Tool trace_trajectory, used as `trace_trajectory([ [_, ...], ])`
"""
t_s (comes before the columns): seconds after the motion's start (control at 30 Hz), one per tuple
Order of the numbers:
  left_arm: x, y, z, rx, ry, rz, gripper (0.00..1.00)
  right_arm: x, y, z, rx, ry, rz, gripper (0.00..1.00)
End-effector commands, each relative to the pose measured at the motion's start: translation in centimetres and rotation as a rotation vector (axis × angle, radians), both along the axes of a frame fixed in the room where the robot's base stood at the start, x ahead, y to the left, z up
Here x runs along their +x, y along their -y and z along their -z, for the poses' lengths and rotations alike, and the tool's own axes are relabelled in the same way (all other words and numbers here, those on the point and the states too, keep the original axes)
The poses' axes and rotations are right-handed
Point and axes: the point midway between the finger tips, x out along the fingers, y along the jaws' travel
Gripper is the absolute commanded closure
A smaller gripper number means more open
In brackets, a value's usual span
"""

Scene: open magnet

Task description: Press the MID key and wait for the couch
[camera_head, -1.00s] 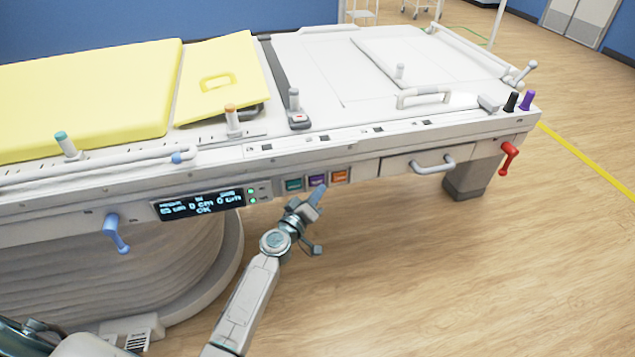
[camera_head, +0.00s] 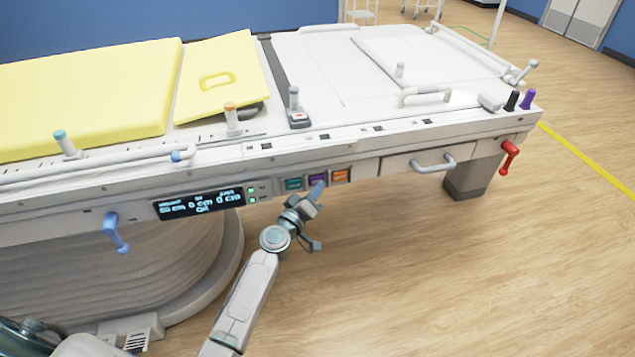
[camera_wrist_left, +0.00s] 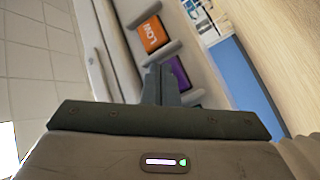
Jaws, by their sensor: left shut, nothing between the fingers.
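The key panel on the couch's front rail has a green key (camera_head: 293,184), a purple key (camera_head: 316,178) and an orange key (camera_head: 340,175). The couch (camera_head: 330,135) carries a lit display (camera_head: 200,204) left of the keys. My right gripper is not in view.
A blue lever (camera_head: 116,233) hangs under the rail at left. A grey drawer handle (camera_head: 434,165) and a red lever (camera_head: 508,157) are to the right. Yellow pads (camera_head: 90,95) lie on the couch. The wooden floor in front is clear.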

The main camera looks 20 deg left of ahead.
Motion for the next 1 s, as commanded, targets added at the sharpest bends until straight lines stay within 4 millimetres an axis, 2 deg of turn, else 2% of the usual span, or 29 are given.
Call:
trace_trajectory([
  [1.0, 0.69, -0.51, 0.07, 0.001, -0.001, 0.0, 1.0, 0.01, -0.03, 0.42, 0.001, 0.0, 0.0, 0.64],
])
